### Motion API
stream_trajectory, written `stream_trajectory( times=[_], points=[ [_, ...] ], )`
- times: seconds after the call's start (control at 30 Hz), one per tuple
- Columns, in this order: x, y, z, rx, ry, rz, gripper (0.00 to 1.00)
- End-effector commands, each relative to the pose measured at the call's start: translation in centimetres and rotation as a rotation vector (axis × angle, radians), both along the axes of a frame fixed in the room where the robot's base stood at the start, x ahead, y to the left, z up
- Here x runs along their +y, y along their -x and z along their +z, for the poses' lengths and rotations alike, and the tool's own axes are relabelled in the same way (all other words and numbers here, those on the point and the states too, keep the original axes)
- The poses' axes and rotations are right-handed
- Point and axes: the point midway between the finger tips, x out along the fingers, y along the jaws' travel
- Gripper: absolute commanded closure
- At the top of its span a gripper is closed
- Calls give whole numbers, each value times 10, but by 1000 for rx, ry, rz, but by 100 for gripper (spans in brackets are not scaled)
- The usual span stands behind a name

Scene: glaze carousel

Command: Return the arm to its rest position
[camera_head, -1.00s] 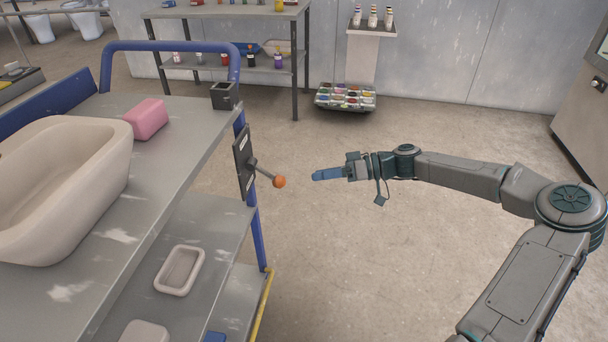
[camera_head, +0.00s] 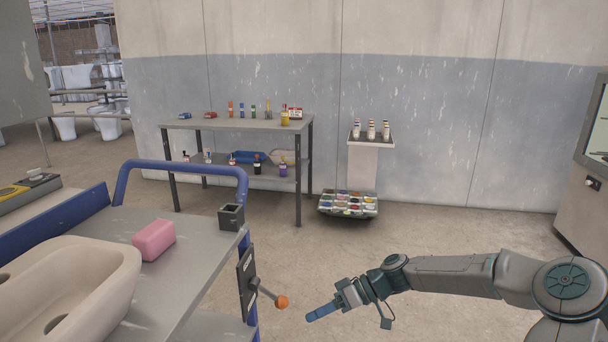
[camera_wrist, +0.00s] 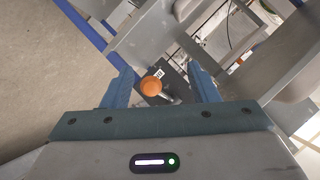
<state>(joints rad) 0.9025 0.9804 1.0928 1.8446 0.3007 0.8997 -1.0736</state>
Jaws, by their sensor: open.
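My arm (camera_head: 455,274) reaches in from the right in the head view, bent at the elbow. My gripper (camera_head: 322,312) is at its left end, over the floor to the right of the cart. In the wrist view my gripper (camera_wrist: 160,88) is open, with its two blue fingers apart and nothing held. The lever with an orange ball knob (camera_head: 281,301) sticks out from a dark plate on the cart's end. The knob (camera_wrist: 151,86) shows between the fingers in the wrist view, farther off. In the head view a gap separates the fingertips from the knob.
The cart (camera_head: 195,262) with a blue rail carries a pale basin (camera_head: 110,265), a pink block (camera_head: 154,239) and a small dark cup (camera_head: 231,217). A shelf table (camera_head: 238,125) with bottles and a paint tray (camera_head: 347,204) stand by the wall. The floor between is clear.

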Motion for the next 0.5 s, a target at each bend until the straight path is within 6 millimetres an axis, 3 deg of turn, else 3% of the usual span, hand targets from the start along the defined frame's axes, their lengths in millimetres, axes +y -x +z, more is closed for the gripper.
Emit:
stream_trajectory(
  times=[0.2, 0.37, 0.5],
  points=[
    [6, 46, 13, 125, 322, 27, 46],
    [-5, 74, 30, 182, 535, -13, 46],
    [-20, 95, 56, 208, 703, -84, 46]
  ],
)
